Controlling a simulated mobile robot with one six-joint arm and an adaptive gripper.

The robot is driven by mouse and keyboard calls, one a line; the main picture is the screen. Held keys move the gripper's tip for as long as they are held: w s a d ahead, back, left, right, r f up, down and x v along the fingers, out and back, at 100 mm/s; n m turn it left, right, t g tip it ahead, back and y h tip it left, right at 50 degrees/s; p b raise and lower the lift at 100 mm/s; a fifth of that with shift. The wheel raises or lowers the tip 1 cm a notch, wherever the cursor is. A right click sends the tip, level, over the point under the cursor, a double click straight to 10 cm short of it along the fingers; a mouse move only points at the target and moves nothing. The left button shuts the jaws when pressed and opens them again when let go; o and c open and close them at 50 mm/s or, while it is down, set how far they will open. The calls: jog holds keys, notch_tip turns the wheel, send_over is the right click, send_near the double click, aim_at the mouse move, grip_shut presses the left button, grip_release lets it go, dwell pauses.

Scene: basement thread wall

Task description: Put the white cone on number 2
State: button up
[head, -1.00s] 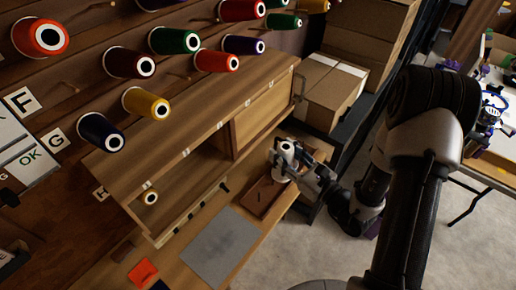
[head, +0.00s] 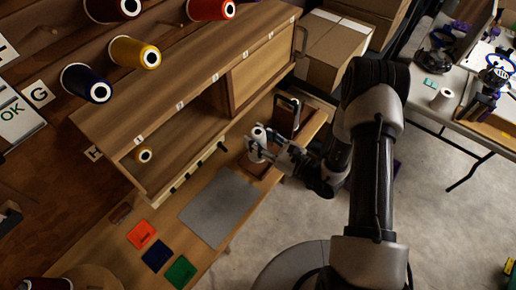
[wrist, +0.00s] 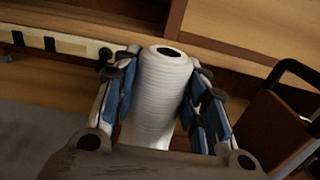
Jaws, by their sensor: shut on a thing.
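My gripper (head: 260,150) is shut on the white cone (head: 257,142), which is ribbed with thread and has a dark hole in its top. In the wrist view the cone (wrist: 160,95) stands between both fingers, close to upright in the picture. In the head view it is over the right part of the wooden bench; I cannot tell whether its base touches anything. Small white labels run along the cabinet, one of them on its upper edge (head: 180,105). They are too small to read, so I cannot tell which is number 2.
A brown handled box (head: 286,115) stands close beyond the cone. A grey mat (head: 219,205) lies left of it, with orange, blue and green squares. Another white spool (head: 442,99) stands on the right table.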

jog(key=shift+f+b, duration=0.7)
jog(key=shift+f, duration=1.55)
jog(key=shift+f, duration=0.15)
jog(key=o, duration=1.2)
jog(key=shift+c, duration=0.2)
